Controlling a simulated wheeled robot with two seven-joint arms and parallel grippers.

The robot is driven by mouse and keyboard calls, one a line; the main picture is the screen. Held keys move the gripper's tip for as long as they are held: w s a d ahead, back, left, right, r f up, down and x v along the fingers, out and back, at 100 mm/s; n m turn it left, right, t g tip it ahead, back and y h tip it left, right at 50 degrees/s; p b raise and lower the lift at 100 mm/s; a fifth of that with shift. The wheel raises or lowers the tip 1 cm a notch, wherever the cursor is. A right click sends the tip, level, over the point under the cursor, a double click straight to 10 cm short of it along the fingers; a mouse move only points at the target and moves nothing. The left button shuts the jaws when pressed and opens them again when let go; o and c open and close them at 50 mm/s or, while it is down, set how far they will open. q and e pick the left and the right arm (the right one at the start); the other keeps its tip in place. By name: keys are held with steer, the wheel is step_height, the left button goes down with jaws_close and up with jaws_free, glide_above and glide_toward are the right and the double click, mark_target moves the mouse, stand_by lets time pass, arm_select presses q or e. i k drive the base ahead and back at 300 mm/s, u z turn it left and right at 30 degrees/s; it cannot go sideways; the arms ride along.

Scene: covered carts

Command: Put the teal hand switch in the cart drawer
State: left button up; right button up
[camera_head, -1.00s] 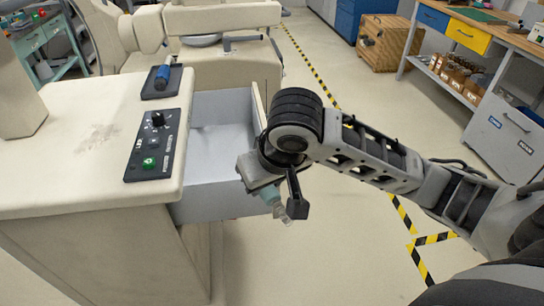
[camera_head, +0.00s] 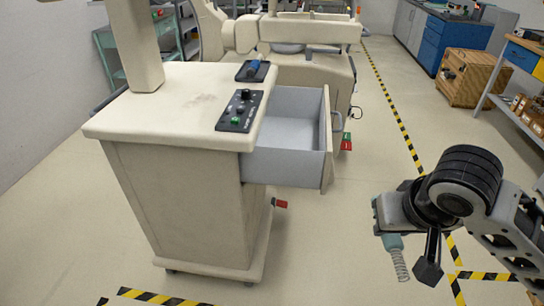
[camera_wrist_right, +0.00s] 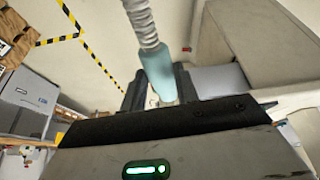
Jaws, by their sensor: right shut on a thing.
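The teal hand switch (camera_head: 392,242) hangs from my right gripper (camera_head: 384,218) with its grey coiled cord below it. In the wrist view the switch (camera_wrist_right: 157,70) sits between the dark fingers of the right gripper (camera_wrist_right: 158,92), which is shut on it. The cart drawer (camera_head: 327,135) is pulled open on the right side of the beige cart (camera_head: 175,110). The visible inside of the drawer is bare. My right gripper is right of and nearer than the drawer, clear of it. My left gripper does not show.
Open floor lies between drawer and gripper. A wooden crate (camera_head: 468,85) is farther back.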

mark_target(284, 137)
steer(key=u, duration=0.8)
steer(key=i, duration=1.5)
steer(key=z, duration=0.05)
